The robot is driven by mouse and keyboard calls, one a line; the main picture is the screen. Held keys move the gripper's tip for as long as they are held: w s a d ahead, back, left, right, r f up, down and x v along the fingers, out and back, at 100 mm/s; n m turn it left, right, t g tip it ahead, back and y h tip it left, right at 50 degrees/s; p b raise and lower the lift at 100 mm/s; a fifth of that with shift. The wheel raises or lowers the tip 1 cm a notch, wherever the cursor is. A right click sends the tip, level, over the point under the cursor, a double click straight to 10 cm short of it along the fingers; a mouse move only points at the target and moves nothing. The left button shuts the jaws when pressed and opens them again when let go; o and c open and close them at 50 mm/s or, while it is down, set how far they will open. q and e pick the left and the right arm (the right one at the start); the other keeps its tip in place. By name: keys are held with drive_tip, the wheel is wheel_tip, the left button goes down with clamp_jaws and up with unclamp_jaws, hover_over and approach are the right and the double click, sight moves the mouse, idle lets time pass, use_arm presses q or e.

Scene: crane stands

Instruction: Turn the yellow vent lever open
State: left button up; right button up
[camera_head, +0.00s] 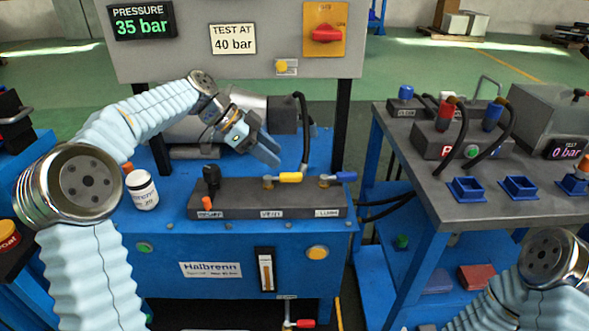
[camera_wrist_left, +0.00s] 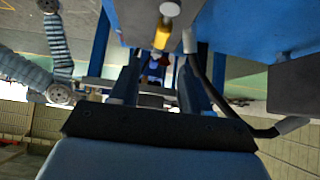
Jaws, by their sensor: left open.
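The yellow vent lever (camera_head: 290,177) sits on top of the dark valve block (camera_head: 240,210), above a small white label, and points right. My left gripper (camera_head: 266,152) is open and empty, above and a little left of the lever, with its fingers pointing down and right. In the left wrist view the yellow lever (camera_wrist_left: 162,33) lies ahead of the two spread fingers (camera_wrist_left: 158,80), roughly in line with the gap between them. It appears apart from both fingers. My right gripper is outside the views; only part of that arm shows at lower right.
A blue lever (camera_head: 340,177) stands just right of the yellow one, and a black knob (camera_head: 211,180) to the left. A dark hose (camera_head: 304,130) rises close behind. A white bottle (camera_head: 142,190) stands left. The panel display (camera_head: 141,22) reads 35 bar.

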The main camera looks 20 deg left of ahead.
sight(298, 174)
use_arm(q)
drive_tip(key=x, duration=0.8)
clamp_jaws()
